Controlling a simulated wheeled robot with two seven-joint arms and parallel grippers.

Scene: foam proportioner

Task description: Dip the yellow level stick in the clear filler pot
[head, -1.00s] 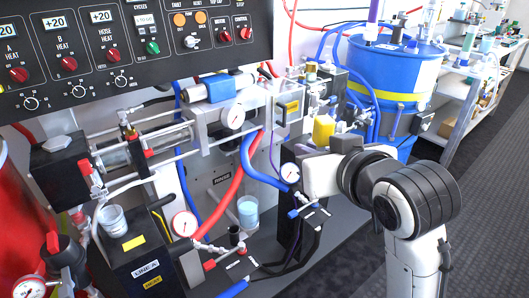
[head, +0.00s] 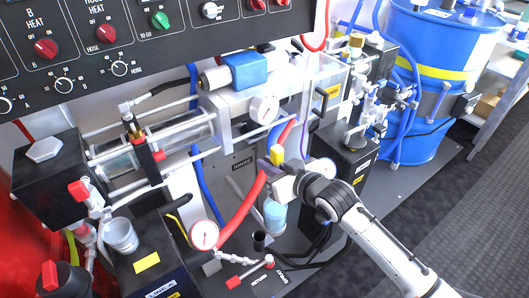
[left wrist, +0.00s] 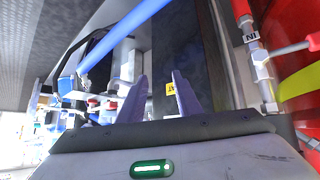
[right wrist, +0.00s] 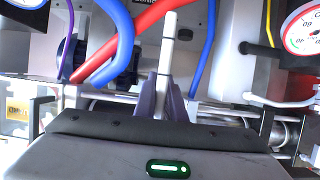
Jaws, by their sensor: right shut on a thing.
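My right gripper (head: 276,172) is shut on the level stick. The stick's yellow top (head: 277,154) stands above the fingers in the head view. In the right wrist view its pale shaft (right wrist: 169,38) runs away from the closed fingers (right wrist: 165,88). A pot with pale blue contents (head: 275,214) sits just below the gripper, partly hidden by it. A clear pot (head: 121,235) stands on a black box at the left, well away from the gripper. I cannot tell whether the stick touches anything. My left gripper (left wrist: 159,80) is open and empty, outside the head view.
A red hose (head: 243,208) and blue hoses pass close to my right gripper. A pressure gauge (head: 204,235) and a red-handled valve (head: 234,282) are at the front. A blue drum (head: 428,75) stands at the back right. Grey floor is clear at right.

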